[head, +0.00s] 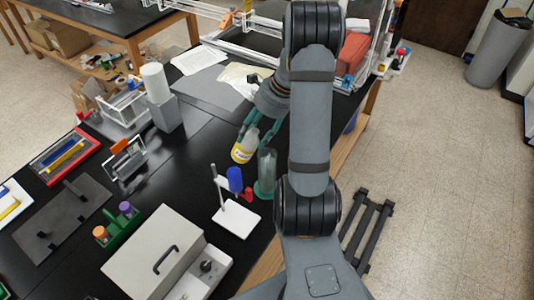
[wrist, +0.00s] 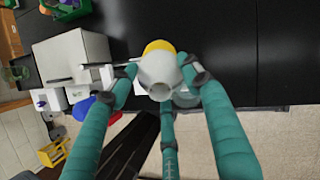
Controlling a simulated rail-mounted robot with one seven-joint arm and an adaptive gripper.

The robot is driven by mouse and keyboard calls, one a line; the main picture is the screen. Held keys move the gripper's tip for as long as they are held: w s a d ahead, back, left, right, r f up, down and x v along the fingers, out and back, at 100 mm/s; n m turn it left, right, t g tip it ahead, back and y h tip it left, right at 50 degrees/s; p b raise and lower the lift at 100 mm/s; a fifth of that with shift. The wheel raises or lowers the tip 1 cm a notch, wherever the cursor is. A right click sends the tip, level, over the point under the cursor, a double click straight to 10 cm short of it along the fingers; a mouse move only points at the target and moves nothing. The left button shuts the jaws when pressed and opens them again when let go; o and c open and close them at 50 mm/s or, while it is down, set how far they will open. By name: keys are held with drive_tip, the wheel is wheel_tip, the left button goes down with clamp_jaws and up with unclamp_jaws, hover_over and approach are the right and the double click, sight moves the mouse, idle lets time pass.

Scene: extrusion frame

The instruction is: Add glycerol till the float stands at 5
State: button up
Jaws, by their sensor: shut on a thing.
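A bottle with yellow on it and a pale label (head: 243,151) is held in the teal fingers of my gripper (head: 254,130), above the black bench. It looks tilted. In the wrist view the bottle (wrist: 158,74) sits between the fingertips of my gripper (wrist: 161,80), with its pale grey neck end facing the camera and yellow beyond. A tall clear cylinder with a greenish base (head: 265,174) stands on the bench just right of and nearer than the bottle. The bottle appears apart from it. I cannot make out the float or any scale reading in the cylinder.
A white stand with a blue piece (head: 235,180) and a small red item (head: 249,194) stand close left of the cylinder. A pale box with a handle (head: 154,252) is at the front. A green rack (head: 122,229) is left. The bench's right edge is close to the cylinder.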

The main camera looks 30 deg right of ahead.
sight(258, 141)
drive_tip(key=shift+s+d+t+y+b, duration=0.3)
drive_tip(key=shift+d+t+y+b, duration=0.05)
drive_tip(key=shift+d+y+b, duration=0.2)
drive_tip(key=shift+s+d+t+y+b, duration=0.35)
drive_tip(key=shift+d+y+b, duration=0.1)
drive_tip(key=shift+y, duration=0.1)
drive_tip(key=b, duration=0.1)
drive_tip(key=f+y+b, duration=0.1)
drive_tip(key=b, duration=0.1)
drive_tip(key=shift+d+f+t+y, duration=0.25)
drive_tip(key=shift+t+y, duration=0.05)
drive_tip(key=shift+t, duration=0.1)
drive_tip(key=y+b, duration=0.1)
drive_tip(key=b, duration=0.1)
drive_tip(key=t+y+b, duration=0.1)
drive_tip(key=b, duration=0.1)
drive_tip(key=shift+f+t+y, duration=0.25)
drive_tip(key=shift+t+y, duration=0.05)
drive_tip(key=shift+y, duration=0.1)
drive_tip(key=f+t+y+b, duration=0.1)
drive_tip(key=y+b, duration=0.1)
drive_tip(key=b, duration=0.1)
drive_tip(key=shift+s+b, duration=0.1)
drive_tip(key=shift+b, duration=0.2)
drive_tip(key=shift+r+t+y+b, duration=0.25)
drive_tip(key=shift+t+y+b, duration=0.15)
drive_tip(key=shift+b, duration=0.25)
drive_tip(key=shift+b, duration=0.4)
